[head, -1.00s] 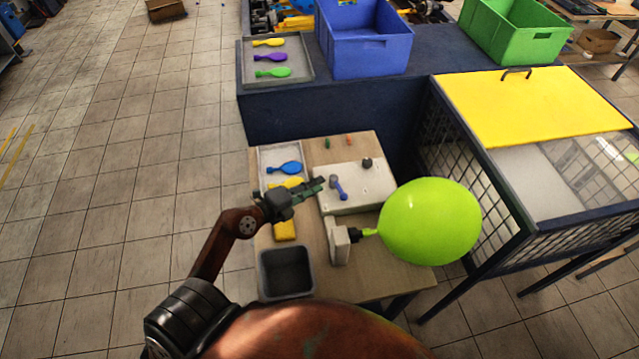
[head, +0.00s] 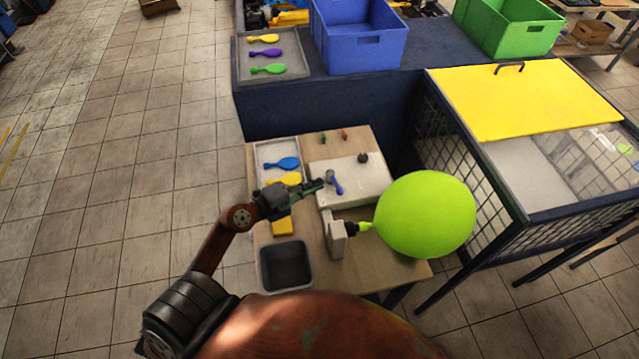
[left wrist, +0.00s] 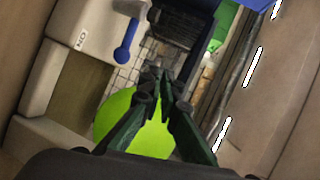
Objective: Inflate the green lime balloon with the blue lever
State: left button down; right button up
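The lime green balloon (head: 425,214) is large and round, with its neck on the dark nozzle (head: 351,228) of the white machine (head: 362,190). It also shows in the left wrist view (left wrist: 120,118), partly behind the fingers. The blue lever (head: 338,187) stands on the machine's top and shows in the left wrist view (left wrist: 127,42). My left gripper (head: 324,183) is by the lever, on its left in the head view. In the left wrist view its fingertips (left wrist: 160,76) are close together with nothing seen between them, and the lever is outside them. Contact with the lever is unclear. My right gripper is out of view.
A tray (head: 276,150) with blue and yellow balloons, a yellow block (head: 283,227) and a dark bin (head: 286,266) are around my left arm. A black knob (head: 363,157) is on the machine. A yellow-lidded mesh cage (head: 520,100) stands at right. Blue (head: 360,45) and green (head: 508,30) crates are behind.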

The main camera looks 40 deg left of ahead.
pick_arm(q)
jog(key=s+d+n+h+p, duration=0.2)
jog(key=n+h, duration=0.1)
jog(key=n+p, duration=0.5)
jog(key=n, duration=0.6)
send_near(335, 185)
jog(key=shift+g, duration=0.4)
jog(key=p+x, duration=0.2)
jog(key=x, duration=0.4)
jog(key=shift+w+d+r, duration=0.1)
jog(key=shift+w, duration=0.35)
